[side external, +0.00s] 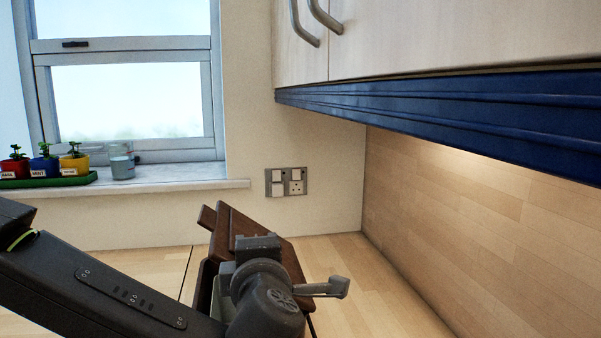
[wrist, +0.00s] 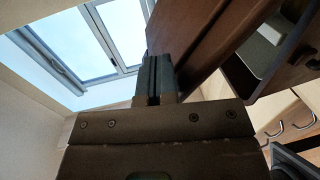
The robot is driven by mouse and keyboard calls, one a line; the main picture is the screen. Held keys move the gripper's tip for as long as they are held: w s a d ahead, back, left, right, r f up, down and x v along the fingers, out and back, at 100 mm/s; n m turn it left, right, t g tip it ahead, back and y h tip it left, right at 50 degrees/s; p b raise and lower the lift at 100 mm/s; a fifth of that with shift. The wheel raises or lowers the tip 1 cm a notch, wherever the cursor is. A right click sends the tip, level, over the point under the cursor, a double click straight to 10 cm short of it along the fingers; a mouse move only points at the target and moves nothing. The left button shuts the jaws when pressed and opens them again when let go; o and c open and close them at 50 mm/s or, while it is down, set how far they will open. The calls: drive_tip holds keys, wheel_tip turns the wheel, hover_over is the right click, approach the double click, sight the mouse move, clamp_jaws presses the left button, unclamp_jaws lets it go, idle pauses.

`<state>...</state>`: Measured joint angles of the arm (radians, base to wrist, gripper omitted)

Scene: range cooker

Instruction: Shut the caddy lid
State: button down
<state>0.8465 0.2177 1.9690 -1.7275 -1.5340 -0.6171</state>
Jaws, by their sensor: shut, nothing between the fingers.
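The caddy (side external: 207,270) is a dark brown wooden box on the worktop, largely hidden behind my arm in the side view. Its brown lid (side external: 229,222) appears raised and tilted, not flat on the box. In the wrist view the brown lid panel (wrist: 205,40) runs diagonally just right of my fingers, and a pale-lined opening (wrist: 252,52) shows beyond it. My gripper (wrist: 153,62) is shut and empty, with its fingertips close beside the panel; I cannot tell whether they touch. In the side view my gripper (side external: 258,243) overlaps the caddy.
A window sill (side external: 170,178) holds small potted plants (side external: 45,165) and a glass jar (side external: 122,160). A socket (side external: 286,182) is on the wall behind. A blue-edged cupboard (side external: 450,115) hangs above. Worktop (side external: 350,265) is clear to the right. Hooks (wrist: 300,128) show in the wrist view.

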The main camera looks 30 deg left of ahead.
drive_tip(key=shift+s+a+f, duration=0.5)
drive_tip(key=shift+f, duration=0.15)
drive_tip(key=shift+s+a+f, duration=0.45)
drive_tip(key=shift+f, duration=0.4)
drive_tip(key=shift+s+a+f, duration=0.35)
drive_tip(key=shift+a+f, duration=0.05)
drive_tip(key=shift+f, duration=0.25)
